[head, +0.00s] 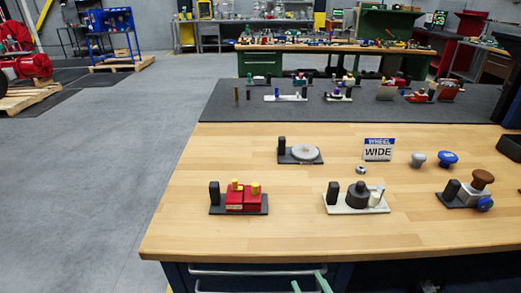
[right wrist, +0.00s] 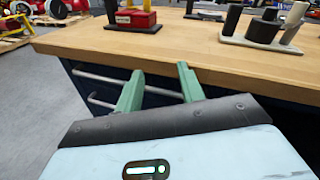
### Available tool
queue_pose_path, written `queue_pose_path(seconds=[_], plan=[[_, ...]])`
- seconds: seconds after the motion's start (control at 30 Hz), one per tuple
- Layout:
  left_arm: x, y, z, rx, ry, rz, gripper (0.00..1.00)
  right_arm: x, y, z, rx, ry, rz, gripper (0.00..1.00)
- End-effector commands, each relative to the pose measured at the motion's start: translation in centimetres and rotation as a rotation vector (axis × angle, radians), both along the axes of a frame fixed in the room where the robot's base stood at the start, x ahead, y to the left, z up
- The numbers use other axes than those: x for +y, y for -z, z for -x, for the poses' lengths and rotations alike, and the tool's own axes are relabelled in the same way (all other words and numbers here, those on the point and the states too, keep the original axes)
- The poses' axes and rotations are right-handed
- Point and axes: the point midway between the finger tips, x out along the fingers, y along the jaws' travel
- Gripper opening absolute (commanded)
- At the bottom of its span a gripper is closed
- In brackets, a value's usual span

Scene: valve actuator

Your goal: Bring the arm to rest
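My right gripper (head: 310,284) shows at the bottom edge of the head view, in front of the wooden workbench (head: 215,240). Its two green fingers are apart with nothing between them. The right wrist view also shows the open, empty gripper (right wrist: 159,80). There the fingers point toward the bench's front edge, with drawer handles behind them. I cannot tell whether they touch the bench. My left gripper is in neither view.
On the bench stand a red block fixture (head: 242,200), a white-based fixture (head: 358,198), a disc fixture (head: 304,153), a brown-knobbed fixture (head: 470,190), a WHEEL WIDE sign (head: 379,150) and loose knobs (head: 447,158). The floor at left (head: 90,200) is clear.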

Motion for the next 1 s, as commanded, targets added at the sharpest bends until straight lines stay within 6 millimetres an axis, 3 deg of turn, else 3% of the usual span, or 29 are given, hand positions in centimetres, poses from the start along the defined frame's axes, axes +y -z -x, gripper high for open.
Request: queue_pose_path(seconds=[0.27, 0.67, 1.0], plan=[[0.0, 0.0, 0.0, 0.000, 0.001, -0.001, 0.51, -4.7, 2.1, 0.3, 0.000, -0.025, 0.173, 0.39], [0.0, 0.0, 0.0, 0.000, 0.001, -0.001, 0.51, -8.1, 9.1, 4.2, 0.406, 0.137, -0.443, 0.39], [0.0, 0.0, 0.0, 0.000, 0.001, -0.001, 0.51, -13.2, 16.6, 11.6, 0.810, 0.545, -1.275, 0.39]])
